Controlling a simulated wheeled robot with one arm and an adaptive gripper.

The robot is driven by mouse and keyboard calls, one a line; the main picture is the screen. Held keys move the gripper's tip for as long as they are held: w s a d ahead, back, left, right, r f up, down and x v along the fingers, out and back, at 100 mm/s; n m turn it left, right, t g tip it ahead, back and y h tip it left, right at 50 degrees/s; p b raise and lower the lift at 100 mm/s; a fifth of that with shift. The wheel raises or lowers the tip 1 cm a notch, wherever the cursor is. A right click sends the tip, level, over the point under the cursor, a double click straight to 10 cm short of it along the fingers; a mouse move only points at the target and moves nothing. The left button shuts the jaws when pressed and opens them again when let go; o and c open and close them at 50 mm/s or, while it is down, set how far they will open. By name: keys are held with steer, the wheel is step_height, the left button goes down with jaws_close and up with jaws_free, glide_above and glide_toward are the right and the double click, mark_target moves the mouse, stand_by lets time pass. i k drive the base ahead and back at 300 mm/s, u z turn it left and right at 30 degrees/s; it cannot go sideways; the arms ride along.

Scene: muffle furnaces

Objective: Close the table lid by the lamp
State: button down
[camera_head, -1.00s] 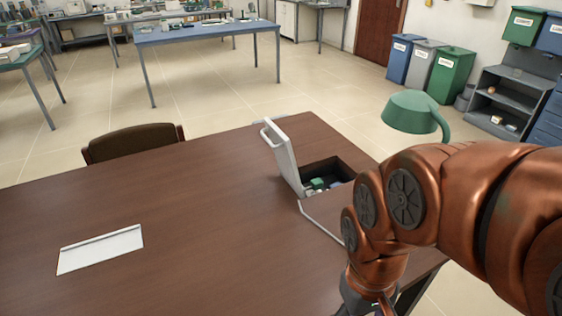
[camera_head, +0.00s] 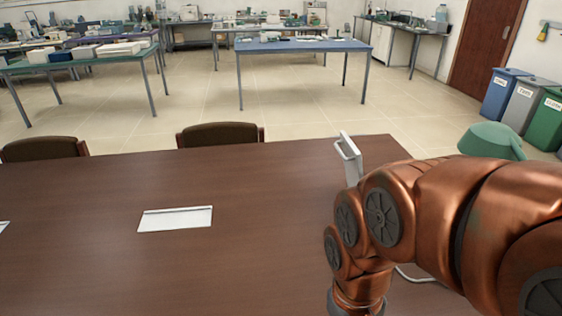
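The white table lid (camera_head: 351,163) with its handle stands raised, nearly upright, on the brown table (camera_head: 250,185). My copper arm covers its lower part and the opening beside it. The green lamp (camera_head: 491,140) shows its shade behind my arm, to the right of the lid. My gripper is out of view below the bottom edge; only my arm links show. A second white lid (camera_head: 176,218) lies flat and shut in the table at the left.
Two brown chairs (camera_head: 220,134) stand at the table's far side. A blue table (camera_head: 302,46) is further back. Blue, grey and green bins (camera_head: 522,104) stand at the right. The table's left and middle are mostly clear.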

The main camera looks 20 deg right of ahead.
mark_target(351, 156)
steer(key=u, duration=2.15)
steer(key=k, duration=0.75)
steer(key=z, duration=1.15)
steer(key=i, duration=0.5)
